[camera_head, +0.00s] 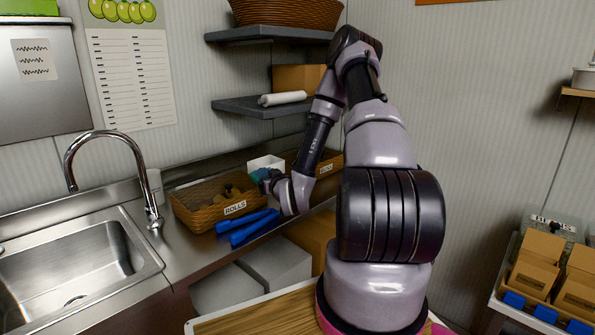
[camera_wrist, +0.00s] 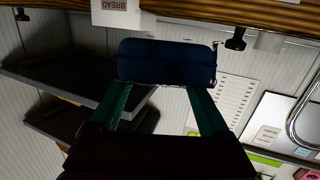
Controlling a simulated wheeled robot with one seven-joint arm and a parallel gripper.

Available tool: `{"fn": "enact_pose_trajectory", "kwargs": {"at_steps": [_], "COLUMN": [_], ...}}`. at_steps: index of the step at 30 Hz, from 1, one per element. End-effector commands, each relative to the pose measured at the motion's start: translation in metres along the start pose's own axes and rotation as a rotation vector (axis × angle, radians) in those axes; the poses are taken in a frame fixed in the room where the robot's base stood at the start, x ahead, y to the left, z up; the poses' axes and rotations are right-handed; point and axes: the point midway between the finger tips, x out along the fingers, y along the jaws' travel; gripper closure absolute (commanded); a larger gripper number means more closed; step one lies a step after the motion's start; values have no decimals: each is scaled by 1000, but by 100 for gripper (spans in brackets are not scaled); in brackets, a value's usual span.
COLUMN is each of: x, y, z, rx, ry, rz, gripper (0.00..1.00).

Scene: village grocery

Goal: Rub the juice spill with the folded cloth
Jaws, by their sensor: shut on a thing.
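My gripper (camera_wrist: 163,88) shows in the wrist view with its two green fingers shut on a dark blue padded thing, which looks like the folded cloth (camera_wrist: 167,60). The cloth spans the gap between the fingertips and sticks out past them. In the head view my gripper (camera_head: 262,178) is beside the rolls basket, low over the back of the counter, partly hidden by my wrist. The cloth cannot be made out clearly there. I see no juice spill in either view; my arm hides part of the counter.
A wicker basket labelled ROLLS (camera_head: 215,202) stands on the steel counter, with bright blue pieces (camera_head: 248,228) in front of it. A sink (camera_head: 75,265) and tap (camera_head: 150,190) are at left. Grey shelves (camera_head: 262,107) hang above.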

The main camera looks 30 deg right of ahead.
Motion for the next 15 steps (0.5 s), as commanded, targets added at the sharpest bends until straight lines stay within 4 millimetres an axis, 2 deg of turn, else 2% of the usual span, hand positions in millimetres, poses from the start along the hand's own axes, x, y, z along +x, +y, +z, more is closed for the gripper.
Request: {"fn": "enact_pose_trajectory", "kwargs": {"at_steps": [6,10,15], "x": [44,60,68], "y": [40,71,109], "z": [7,11,12], "rx": [-11,-12,-8], "ry": [-175,-292,-405], "rz": [-55,-77,-82], "gripper": [81,81,81]}}
